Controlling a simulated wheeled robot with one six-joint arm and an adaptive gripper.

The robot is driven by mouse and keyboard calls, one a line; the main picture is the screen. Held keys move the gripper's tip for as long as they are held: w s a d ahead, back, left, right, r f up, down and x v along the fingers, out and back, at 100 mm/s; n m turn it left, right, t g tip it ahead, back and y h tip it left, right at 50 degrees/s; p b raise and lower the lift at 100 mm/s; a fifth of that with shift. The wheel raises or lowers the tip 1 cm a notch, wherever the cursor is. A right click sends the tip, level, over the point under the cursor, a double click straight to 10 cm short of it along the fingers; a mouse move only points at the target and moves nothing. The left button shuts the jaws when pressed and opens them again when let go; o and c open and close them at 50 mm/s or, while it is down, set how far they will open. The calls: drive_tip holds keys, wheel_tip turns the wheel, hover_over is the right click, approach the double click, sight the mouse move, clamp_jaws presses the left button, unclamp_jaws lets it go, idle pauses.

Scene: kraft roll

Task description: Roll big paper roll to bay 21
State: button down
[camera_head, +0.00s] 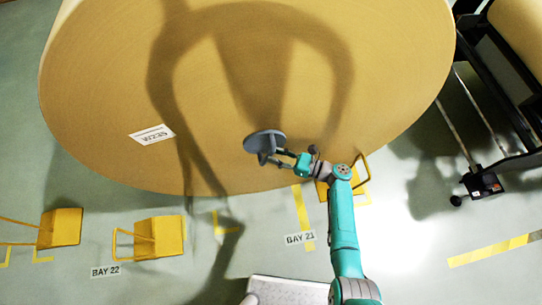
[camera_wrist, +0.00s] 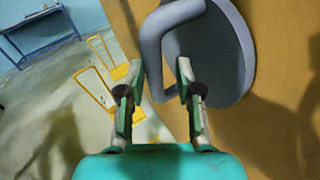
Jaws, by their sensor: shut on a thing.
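The big paper roll (camera_head: 330,60) is a huge tan roll, its round flat end facing me and filling the upper head view. A white label (camera_head: 152,134) is on that face. My gripper (camera_head: 283,156) is shut on the handle of a grey round pad (camera_head: 264,141), low on the roll's face. In the wrist view, my gripper (camera_wrist: 161,72) has its fingers about the grey handle (camera_wrist: 152,52), and the pad (camera_wrist: 215,60) lies close to the tan face; I cannot tell whether it touches. The BAY 21 sign (camera_head: 300,238) is on the floor below the roll.
Yellow wedges with handles stand at left (camera_head: 62,227), near the BAY 22 sign (camera_head: 105,271), at centre (camera_head: 160,237), and one partly behind my arm (camera_head: 361,187). A dark rack (camera_head: 500,100) with another roll is at right. A blue table (camera_wrist: 38,30) shows in the wrist view.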

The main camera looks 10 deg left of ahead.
drive_tip(key=w+d, duration=0.2)
drive_tip(key=d, duration=0.4)
drive_tip(key=w+d, duration=0.3)
drive_tip(key=d, duration=0.4)
drive_tip(key=shift+w+r+t, duration=0.3)
drive_tip(key=shift+r, duration=0.05)
drive_tip(key=c, duration=1.2)
unclamp_jaws()
drive_tip(key=shift+o, duration=0.7)
drive_tip(key=shift+w+f, duration=0.1)
drive_tip(key=shift+d, duration=0.15)
drive_tip(key=shift+s+f, duration=0.15)
drive_tip(key=shift+s, duration=0.15)
drive_tip(key=v, duration=1.1)
drive_tip(key=shift+d, duration=0.4)
